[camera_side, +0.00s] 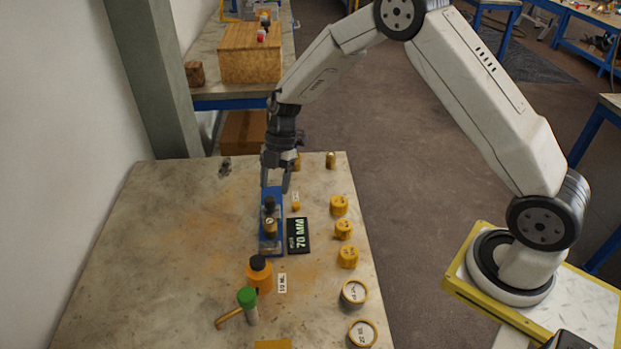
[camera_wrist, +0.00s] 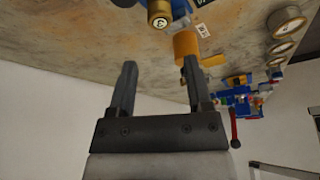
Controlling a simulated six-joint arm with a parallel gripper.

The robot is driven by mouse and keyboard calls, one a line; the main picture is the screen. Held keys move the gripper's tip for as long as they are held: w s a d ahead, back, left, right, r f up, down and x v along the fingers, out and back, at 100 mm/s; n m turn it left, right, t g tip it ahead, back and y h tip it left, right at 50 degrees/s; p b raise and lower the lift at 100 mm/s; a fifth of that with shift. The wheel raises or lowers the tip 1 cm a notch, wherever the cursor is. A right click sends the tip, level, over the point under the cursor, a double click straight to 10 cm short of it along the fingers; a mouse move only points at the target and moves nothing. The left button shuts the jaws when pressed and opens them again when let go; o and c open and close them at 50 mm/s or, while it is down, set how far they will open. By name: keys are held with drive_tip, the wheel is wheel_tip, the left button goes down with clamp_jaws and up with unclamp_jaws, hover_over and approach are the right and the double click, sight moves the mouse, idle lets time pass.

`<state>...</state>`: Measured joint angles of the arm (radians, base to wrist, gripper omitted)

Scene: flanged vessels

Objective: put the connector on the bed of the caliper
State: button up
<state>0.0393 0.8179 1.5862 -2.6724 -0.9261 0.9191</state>
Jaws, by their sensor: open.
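The blue caliper (camera_side: 265,247) stands near the middle of the table in the side view. A brass connector (camera_side: 270,228) appears to sit on its bed, in front of a dark knob-like part. In the wrist view the connector (camera_wrist: 160,16) shows its round numbered end at the top, with blue caliper parts (camera_wrist: 182,8) beside it. My gripper (camera_side: 275,189) is open just above the far end of the caliper. Its two fingers are apart in the wrist view (camera_wrist: 158,64), with nothing between them. Exact contact between connector and bed cannot be told.
A black 70 MM display (camera_side: 298,235) stands right of the caliper. An orange bottle (camera_side: 258,276) and a green-capped piece (camera_side: 247,300) stand in front. Several yellow fittings (camera_side: 343,230) and round gauges (camera_side: 354,292) line the right edge. The table's left side is clear.

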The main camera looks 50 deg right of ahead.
drive_tip(key=w+a+r+m+t+y, duration=0.2)
drive_tip(key=w+a+r+m+t, duration=0.15)
drive_tip(key=r+t, duration=0.3)
drive_tip(key=s+d+r+m+t+h, duration=0.2)
drive_tip(key=d+r+m+t+h, duration=0.15)
drive_tip(key=m, duration=0.35)
drive_tip(key=s+d+m+g+h, duration=0.1)
drive_tip(key=s+m+g, duration=0.1)
drive_tip(key=s, duration=0.5)
drive_tip(key=s+d+f+m+g, duration=0.1)
drive_tip(key=s+d+m+g, duration=0.1)
drive_tip(key=s+m, duration=0.3)
drive_tip(key=s+d+f+m+g+h, duration=0.1)
drive_tip(key=s+m, duration=0.3)
drive_tip(key=s, duration=0.5)
drive_tip(key=shift+s+d+f+g+h, duration=0.25)
drive_tip(key=shift+s+g+h, duration=0.1)
drive_tip(key=shift+g, duration=0.25)
